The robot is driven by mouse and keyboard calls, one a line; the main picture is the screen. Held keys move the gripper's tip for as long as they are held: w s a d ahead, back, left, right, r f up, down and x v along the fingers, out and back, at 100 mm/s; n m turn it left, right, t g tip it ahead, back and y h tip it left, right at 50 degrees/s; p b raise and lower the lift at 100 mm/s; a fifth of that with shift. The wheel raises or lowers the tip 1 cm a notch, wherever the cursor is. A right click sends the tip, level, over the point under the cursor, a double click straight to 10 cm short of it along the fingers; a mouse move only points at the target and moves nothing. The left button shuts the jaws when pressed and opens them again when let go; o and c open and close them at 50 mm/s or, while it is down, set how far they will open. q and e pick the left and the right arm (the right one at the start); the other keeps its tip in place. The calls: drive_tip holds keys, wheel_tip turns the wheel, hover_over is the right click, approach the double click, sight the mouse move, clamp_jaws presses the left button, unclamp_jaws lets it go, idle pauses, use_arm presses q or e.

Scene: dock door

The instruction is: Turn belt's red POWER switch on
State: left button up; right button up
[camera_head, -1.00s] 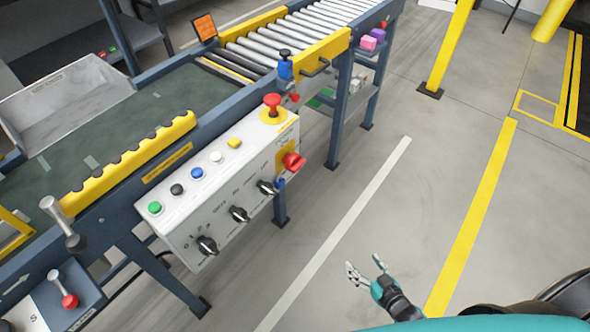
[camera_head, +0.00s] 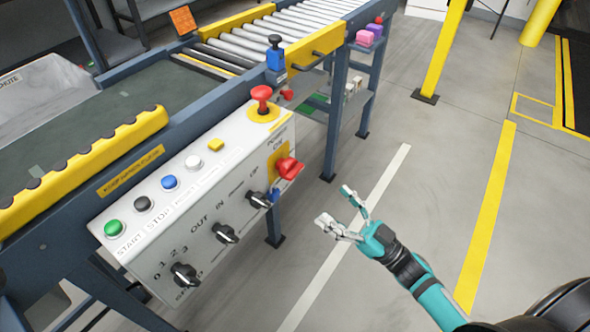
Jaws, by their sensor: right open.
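The red POWER switch (camera_head: 288,168) is a rotary knob on a yellow plate at the right end of the control panel's front face. The white control panel (camera_head: 215,205) hangs on the side of the belt (camera_head: 115,105). My right gripper (camera_head: 335,208) is open and empty. It is below and to the right of the red switch, apart from it, with its fingers pointing up and left toward the panel. My left gripper is not in view.
A red mushroom button (camera_head: 261,94) stands on the panel top, beside a row of coloured push buttons. Black knobs (camera_head: 226,233) line the front face. A blue leg (camera_head: 335,120) stands behind the switch.

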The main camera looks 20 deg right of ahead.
sight(298, 173)
drive_tip(key=x, duration=1.1)
drive_tip(key=shift+w+a, duration=0.15)
drive_tip(key=shift+w, duration=0.1)
drive_tip(key=shift+w+a+r, duration=0.15)
drive_tip(key=shift+w+a, duration=0.1)
drive_tip(key=shift+w, duration=0.05)
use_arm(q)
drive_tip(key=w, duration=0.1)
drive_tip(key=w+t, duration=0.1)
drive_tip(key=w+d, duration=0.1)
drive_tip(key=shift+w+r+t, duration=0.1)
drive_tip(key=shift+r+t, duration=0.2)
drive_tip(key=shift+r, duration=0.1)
use_arm(e)
drive_tip(key=c, duration=1.2)
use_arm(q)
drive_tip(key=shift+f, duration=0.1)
